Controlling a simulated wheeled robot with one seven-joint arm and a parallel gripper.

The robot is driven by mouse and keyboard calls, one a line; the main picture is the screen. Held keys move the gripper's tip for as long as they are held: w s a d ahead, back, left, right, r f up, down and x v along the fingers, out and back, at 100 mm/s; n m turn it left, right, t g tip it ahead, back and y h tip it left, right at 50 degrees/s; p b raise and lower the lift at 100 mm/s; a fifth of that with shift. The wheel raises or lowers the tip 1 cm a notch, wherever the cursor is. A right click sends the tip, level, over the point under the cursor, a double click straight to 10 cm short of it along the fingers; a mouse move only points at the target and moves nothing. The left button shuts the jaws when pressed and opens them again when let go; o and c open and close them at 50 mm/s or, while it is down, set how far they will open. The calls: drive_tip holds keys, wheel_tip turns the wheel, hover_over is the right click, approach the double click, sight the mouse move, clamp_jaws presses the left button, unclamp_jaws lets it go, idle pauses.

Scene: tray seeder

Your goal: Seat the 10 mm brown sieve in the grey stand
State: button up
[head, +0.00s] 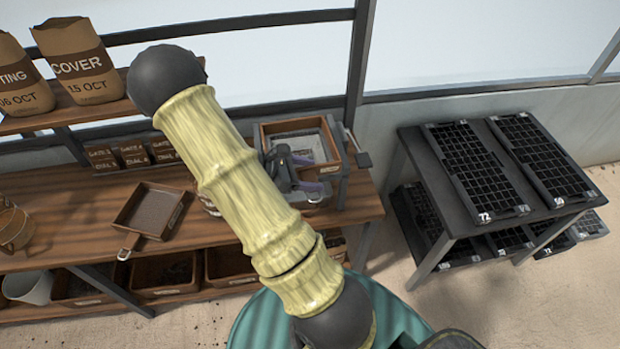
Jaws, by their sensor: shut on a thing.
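A brown wood-framed sieve (331,143) with a grey mesh is at the right end of the bench, at the grey stand (344,188). My gripper (306,173), dark with purple fingers, is at its near side and is shut on it; my arm and gripper hide part of the hold. I cannot tell whether the sieve is fully seated or just above the stand. A second brown sieve (152,208) lies on the bench to the left, its handle pointing to the front. The size marks are too small to read.
The wooden bench (70,222) has free room left of the second sieve. Brown bags (75,62) stand on the shelf above, several small packets behind. Wooden bins (165,274) and a white bucket (30,287) are below. A dark table with seed trays (475,170) stands at right.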

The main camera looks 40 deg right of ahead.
drive_tip(key=shift+w+d+f, duration=0.15)
drive_tip(key=shift+w+d, duration=0.4)
drive_tip(key=shift+w, duration=0.3)
drive_tip(key=shift+w+d+f, duration=0.2)
drive_tip(key=shift+w+d, duration=0.3)
drive_tip(key=shift+w, duration=0.35)
drive_tip(key=shift+w+d+f, duration=0.15)
drive_tip(key=shift+w+d, duration=0.4)
drive_tip(key=shift+w, duration=0.3)
drive_tip(key=shift+f+b, duration=1.3)
drive_tip(key=shift+f, duration=0.55)
drive_tip(key=shift+w, duration=0.1)
drive_tip(key=shift+s+d+f, duration=0.3)
drive_tip(key=shift+f, duration=0.1)
drive_tip(key=o, duration=1.5)
drive_tip(key=shift+a, duration=0.1)
drive_tip(key=b+v, duration=0.4)
drive_tip(key=v, duration=1.3)
drive_tip(key=shift+w+a, duration=0.1)
drive_tip(key=shift+a, duration=0.05)
